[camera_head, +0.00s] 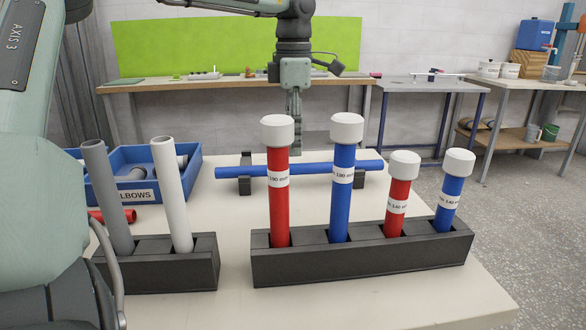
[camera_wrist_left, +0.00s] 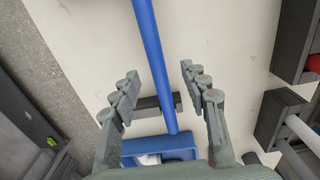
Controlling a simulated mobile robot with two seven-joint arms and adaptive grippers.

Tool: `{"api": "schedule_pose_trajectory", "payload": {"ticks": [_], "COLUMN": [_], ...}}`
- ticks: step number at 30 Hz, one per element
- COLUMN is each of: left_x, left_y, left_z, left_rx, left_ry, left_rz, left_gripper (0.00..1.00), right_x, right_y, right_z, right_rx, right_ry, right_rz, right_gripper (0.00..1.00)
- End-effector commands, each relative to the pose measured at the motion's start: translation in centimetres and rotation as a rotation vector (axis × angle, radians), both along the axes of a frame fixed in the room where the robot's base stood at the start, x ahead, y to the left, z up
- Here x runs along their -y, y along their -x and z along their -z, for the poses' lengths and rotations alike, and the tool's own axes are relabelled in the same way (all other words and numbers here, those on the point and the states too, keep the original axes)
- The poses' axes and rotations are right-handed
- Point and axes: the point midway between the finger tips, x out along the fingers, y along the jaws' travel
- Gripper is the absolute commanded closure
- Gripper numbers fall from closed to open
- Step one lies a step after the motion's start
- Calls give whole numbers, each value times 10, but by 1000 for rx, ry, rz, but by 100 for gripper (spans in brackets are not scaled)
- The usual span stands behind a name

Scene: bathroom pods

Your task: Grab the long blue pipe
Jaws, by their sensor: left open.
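The long blue pipe (camera_head: 240,171) lies level across two dark supports on the white table, behind the rack of upright pipes. My left gripper (camera_head: 294,150) points straight down over its middle, partly hidden by the upright red pipe. In the left wrist view the long blue pipe (camera_wrist_left: 148,38) runs lengthwise between the open fingers of my left gripper (camera_wrist_left: 160,74), with gaps on both sides. One support (camera_wrist_left: 148,106) shows under the pipe there. Whether the fingertips reach down to the pipe's height is hard to tell. My right gripper is not in view.
A dark rack (camera_head: 360,262) in front holds red and blue upright pipes with white caps. A second rack (camera_head: 160,272) holds a grey pipe and a white pipe. Benches line the wall.

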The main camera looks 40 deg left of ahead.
Motion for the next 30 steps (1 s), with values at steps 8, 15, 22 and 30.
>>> {"api": "schedule_pose_trajectory", "payload": {"ticks": [8, 15, 22, 30], "left_x": [-4, -4, -4, -4], "left_y": [-3, -4, -4, -4], "left_z": [39, 55, 55, 54], "left_rx": [-2, 3, 3, 3], "left_ry": [2, 1, 1, 1], "left_rz": [-1, -3, -3, -3], "left_gripper": [55, 55, 64, 97], "right_x": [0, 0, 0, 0], "right_y": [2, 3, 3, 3], "right_z": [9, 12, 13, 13], "right_rx": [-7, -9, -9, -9], "right_ry": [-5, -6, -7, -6], "right_rz": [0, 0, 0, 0], "right_gripper": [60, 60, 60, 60]}}
